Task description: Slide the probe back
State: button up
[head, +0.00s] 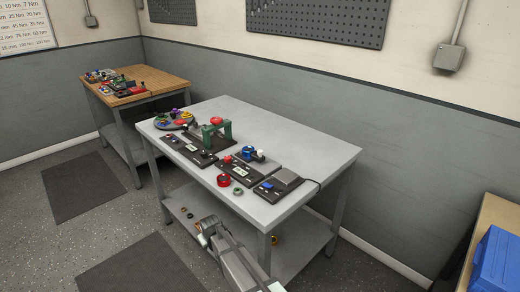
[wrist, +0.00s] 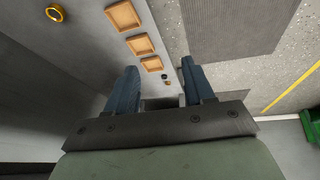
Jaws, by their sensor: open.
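My gripper (head: 205,226) is in front of the grey workbench, below the level of its top, in the head view. In the wrist view its two blue fingers (wrist: 162,78) stand apart with nothing between them. On the bench's front right, a dark fixture (head: 242,170) carries a blue ring-like part (head: 248,153) with a white-tipped piece. It may hold the probe, but the probe is too small to tell for sure. My gripper is well apart from it. The wrist view does not show this fixture.
The bench (head: 300,150) also holds a green stand (head: 215,132), a grey-block fixture (head: 287,178) and a round tray of coloured parts (head: 174,120). The wrist view shows square wooden trays (wrist: 140,44) and a gold ring (wrist: 54,13) on a grey surface.

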jog(key=w+a+r+t+y, duration=0.1)
jog(key=w+a+r, duration=0.35)
jog(key=r, duration=0.55)
jog(key=w+a+r+n+t, duration=0.1)
jog(key=w+a+r, duration=0.2)
jog(key=w+r, duration=0.5)
jog(key=w+a+r+t+y, duration=0.1)
jog(key=w+a+r, duration=0.25)
jog(key=r, duration=0.85)
notch_tip(320, 180, up, 15)
jog(key=m+g+h, duration=0.4)
jog(key=m+g, duration=0.3)
jog(key=m, duration=0.1)
send_over(260, 151)
notch_tip(260, 151, down, 13)
jog(key=shift+r, duration=0.15)
grip_shut()
